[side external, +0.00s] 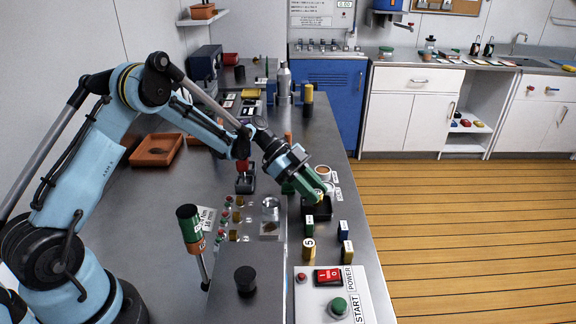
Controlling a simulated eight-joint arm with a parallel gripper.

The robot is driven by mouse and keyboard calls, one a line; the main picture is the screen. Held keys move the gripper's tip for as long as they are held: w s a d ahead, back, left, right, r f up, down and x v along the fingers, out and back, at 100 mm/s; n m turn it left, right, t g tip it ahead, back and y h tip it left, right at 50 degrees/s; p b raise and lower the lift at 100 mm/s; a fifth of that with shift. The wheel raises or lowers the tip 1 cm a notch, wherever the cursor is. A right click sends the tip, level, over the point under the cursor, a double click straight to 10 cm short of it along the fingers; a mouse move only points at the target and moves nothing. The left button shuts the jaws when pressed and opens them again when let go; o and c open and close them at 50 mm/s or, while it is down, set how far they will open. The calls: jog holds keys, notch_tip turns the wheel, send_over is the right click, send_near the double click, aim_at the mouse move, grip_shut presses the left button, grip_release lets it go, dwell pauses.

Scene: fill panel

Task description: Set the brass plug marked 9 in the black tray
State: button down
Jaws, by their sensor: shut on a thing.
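My gripper (314,194) reaches in from the left, its green fingers shut on a small brass plug (320,197) that is mostly hidden. I cannot read a number on the plug. The black tray (322,212) is at the fingertips, near the bench's right edge. I cannot tell whether the plug touches the tray floor or hangs just above it.
A brass plug marked 5 (308,248), a green plug (309,226), and other plugs (345,240) stand nearer the camera. A control box with a START button (339,306) is in front. An orange tray (156,150) lies at the back left.

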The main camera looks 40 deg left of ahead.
jog(key=shift+f, duration=0.55)
jog(key=shift+f, duration=0.15)
jog(key=c, duration=0.9)
grip_release()
jog(key=shift+o, duration=0.2)
